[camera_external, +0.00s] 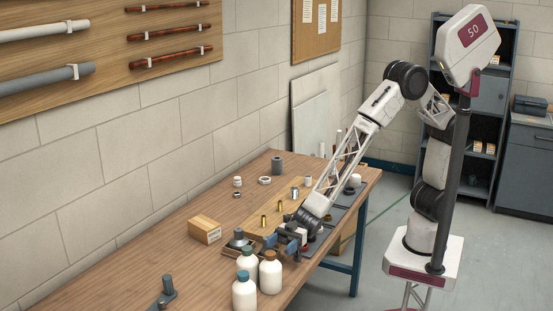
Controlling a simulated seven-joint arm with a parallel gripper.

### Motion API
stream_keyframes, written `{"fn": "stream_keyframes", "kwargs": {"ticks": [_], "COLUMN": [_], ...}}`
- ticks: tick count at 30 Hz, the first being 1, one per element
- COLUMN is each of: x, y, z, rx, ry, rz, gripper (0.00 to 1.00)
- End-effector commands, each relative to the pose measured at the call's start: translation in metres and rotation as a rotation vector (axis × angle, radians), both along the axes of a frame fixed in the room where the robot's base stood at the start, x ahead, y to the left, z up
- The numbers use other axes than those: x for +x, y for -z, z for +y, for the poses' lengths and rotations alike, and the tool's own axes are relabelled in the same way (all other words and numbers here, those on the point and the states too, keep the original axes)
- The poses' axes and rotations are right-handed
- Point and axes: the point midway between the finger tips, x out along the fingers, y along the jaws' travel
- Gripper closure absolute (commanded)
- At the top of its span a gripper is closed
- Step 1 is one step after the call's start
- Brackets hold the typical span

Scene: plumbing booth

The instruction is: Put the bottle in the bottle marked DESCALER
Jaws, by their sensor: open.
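Three white bottles stand upright at the near part of the wooden bench: one with a teal cap (247,263), one with a brown cap (271,276) and one with a blue cap (244,294). No DESCALER marking can be read on any of them; they are small and their lettering does not show. My gripper (296,245) is low over the bench, just behind and to the right of the bottles. It is open. Small dark and blue parts around it make its fingertips hard to separate from what lies there.
The bench (190,275) has clear wood at its left front. A small cardboard box (205,230), a dark fitting (238,239) and a dark grey fitting (167,287) stand on it. Several brass fittings stand on a wooden board behind my gripper. A wall rises along the bench's left side.

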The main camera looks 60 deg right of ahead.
Motion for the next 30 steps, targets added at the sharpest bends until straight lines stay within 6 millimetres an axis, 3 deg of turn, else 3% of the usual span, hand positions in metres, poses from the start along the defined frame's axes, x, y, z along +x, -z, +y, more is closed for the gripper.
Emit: {"fn": "stream_keyframes", "kwargs": {"ticks": [17,30], "x": [0.001,0.004], "y": [0.001,0.002], "z": [0.013,0.054], "rx": [0.0,0.0], "ry": [0.0,0.0], "rz": [0.0,0.0], "gripper": [0.33,0.33]}}
